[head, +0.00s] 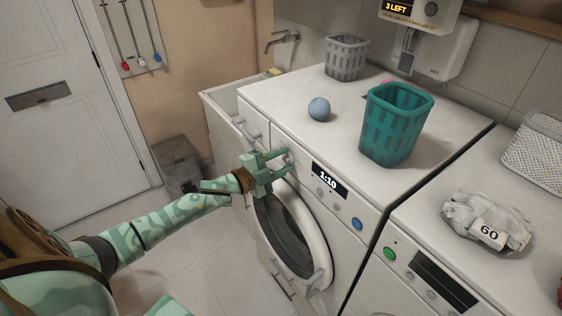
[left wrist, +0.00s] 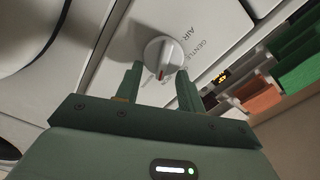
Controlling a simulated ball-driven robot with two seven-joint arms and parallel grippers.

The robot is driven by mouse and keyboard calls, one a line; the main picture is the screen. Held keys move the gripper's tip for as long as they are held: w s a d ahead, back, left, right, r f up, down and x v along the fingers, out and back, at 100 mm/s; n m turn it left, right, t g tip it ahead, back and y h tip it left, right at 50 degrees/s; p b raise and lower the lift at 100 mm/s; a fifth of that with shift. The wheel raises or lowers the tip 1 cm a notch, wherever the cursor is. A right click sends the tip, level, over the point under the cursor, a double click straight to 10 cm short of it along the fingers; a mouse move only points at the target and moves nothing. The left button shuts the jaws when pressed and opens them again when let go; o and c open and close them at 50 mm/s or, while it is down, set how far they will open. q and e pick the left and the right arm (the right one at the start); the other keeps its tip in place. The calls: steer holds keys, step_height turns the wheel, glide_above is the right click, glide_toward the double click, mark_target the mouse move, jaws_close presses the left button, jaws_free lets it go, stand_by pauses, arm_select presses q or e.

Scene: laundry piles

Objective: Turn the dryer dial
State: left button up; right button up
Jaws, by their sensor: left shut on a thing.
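The dryer (head: 302,135) is the white front-loading machine with a round glass door and a display reading 1:10. My left gripper (head: 284,160) is at the left part of its control panel, left of the display. In the left wrist view the dial (left wrist: 163,52) is a pale round knob with a red mark toward the gripper; the words GENTLE and AIR are printed beside it. The two green fingers of my left gripper (left wrist: 160,82) stand on either side of the dial, shut on it. In the head view the dial is mostly hidden by the fingers. My right gripper is not in view.
A teal basket (head: 394,125), a blue ball (head: 319,108) and a grey basket (head: 346,58) stand on the dryer. A second machine at right carries a grey cloth bundle (head: 485,222) tagged 60 and a white basket (head: 537,155). A bin (head: 178,165) stands by the sink.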

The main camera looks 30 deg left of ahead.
arm_select(q)
steer(key=shift+f+m+b, duration=0.25)
steer(key=shift+m+b, duration=0.1)
steer(key=shift+m, duration=1.15)
steer(key=o, duration=1)
steer(key=shift+c, duration=0.2)
steer(key=v, duration=1.6)
steer(key=shift+s, duration=0.15)
